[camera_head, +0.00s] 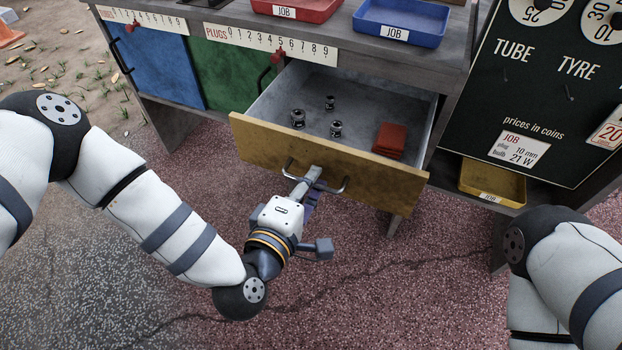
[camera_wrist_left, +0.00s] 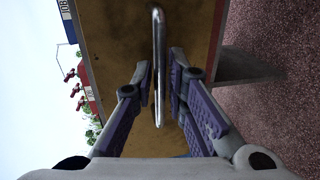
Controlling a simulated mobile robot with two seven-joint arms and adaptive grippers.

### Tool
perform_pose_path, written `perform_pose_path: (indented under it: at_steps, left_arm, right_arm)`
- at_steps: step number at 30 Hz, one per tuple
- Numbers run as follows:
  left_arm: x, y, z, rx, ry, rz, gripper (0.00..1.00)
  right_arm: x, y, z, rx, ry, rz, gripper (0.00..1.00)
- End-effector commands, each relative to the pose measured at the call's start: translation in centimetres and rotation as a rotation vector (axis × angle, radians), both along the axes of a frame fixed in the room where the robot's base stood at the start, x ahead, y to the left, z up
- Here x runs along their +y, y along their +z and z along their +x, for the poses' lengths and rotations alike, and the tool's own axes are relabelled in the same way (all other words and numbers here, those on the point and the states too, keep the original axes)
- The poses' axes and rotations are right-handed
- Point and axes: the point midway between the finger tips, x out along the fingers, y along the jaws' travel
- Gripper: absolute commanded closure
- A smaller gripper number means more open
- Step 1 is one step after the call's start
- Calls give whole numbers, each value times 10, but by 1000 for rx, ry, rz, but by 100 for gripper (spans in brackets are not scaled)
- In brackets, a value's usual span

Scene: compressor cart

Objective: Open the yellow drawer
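The yellow drawer (camera_head: 330,158) stands well pulled out under the grey bench, and its inside shows from above. My left gripper (camera_head: 311,178) is at the middle of the handle. Exact finger contact is hard to see. My right arm shows at the lower right, but its gripper is out of view.
Inside the drawer lie several small dark metal parts (camera_head: 298,118) and a red-brown stack (camera_head: 390,140). Blue (camera_head: 158,65) and green (camera_head: 240,75) fronts stand to the left. Red (camera_head: 297,8) and blue (camera_head: 400,22) trays sit on top. Paved floor before the drawer is free.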

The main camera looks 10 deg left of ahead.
Motion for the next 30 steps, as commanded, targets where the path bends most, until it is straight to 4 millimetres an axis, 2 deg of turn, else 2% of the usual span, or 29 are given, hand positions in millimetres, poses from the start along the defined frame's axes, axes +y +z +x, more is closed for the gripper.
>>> perform_pose_path:
  at_steps: [11,14,18,22,26,30]
  left_arm:
    - [1,1,-5,2,-1,0,72]
    - [7,4,-23,5,-2,-1,72]
    - [19,11,-61,6,-3,-1,72]
    - [29,18,-90,5,-2,0,72]
    - [35,22,-107,3,-1,1,72]
    - [37,24,-112,0,0,-1,72]
  right_arm:
    - [0,0,0,0,1,1,60]
    - [0,0,0,0,0,0,60]
    - [0,0,0,0,0,0,60]
    - [0,0,0,0,0,0,60]
    - [0,0,0,0,0,0,60]
    - [0,0,0,0,0,0,60]
